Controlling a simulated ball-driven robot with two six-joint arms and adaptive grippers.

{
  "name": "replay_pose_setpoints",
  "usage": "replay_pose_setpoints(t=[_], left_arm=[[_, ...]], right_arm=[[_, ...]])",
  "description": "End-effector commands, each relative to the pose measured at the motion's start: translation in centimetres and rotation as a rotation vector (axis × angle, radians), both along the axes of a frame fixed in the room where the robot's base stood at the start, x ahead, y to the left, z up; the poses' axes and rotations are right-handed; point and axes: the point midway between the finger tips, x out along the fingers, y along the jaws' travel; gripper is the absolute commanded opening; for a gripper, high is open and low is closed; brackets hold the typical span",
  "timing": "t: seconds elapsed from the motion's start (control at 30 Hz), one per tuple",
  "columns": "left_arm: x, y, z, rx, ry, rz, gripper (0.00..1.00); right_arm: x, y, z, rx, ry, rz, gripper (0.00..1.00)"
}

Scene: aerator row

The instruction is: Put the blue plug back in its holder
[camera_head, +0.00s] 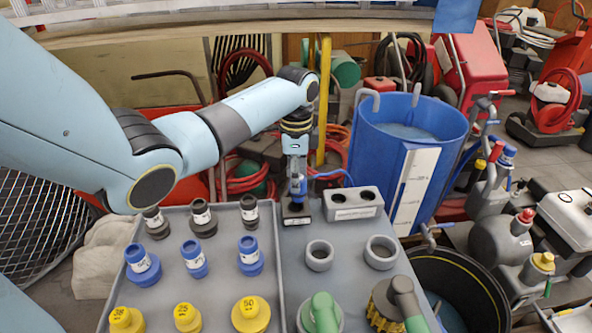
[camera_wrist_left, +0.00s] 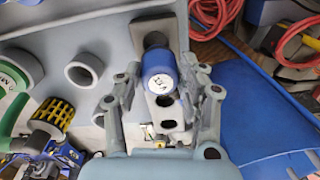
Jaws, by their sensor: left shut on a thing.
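My left gripper (camera_head: 297,184) points down over the back of the grey bench and is shut on the blue plug (camera_head: 298,196). In the left wrist view the plug's blue body with a white label (camera_wrist_left: 158,75) sits between the two fingers (camera_wrist_left: 160,70). A small dark base (camera_head: 296,220) lies right below the plug; I cannot tell whether the plug touches it. Just right of it stands a grey block (camera_head: 352,213) with two holes on top, also in the left wrist view (camera_wrist_left: 172,125). My right gripper is not in view.
Blue, yellow and black fittings stand in rows in the grey tray (camera_head: 279,290) at front left. Two grey rings (camera_head: 319,257) and a green fitting (camera_head: 320,312) stand to the right. A tall blue tub (camera_head: 367,145) with a white scale stands behind the bench's right side.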

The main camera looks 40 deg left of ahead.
Motion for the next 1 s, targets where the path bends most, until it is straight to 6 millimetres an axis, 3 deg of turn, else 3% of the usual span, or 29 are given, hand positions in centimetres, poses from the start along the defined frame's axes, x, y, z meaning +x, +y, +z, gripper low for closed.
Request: replay_pose_setpoints(t=[1.0], left_arm=[[0.0,0.0,-2.1,-0.001,-0.001,0.0,0.01]], right_arm=[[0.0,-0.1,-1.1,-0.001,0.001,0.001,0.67]])
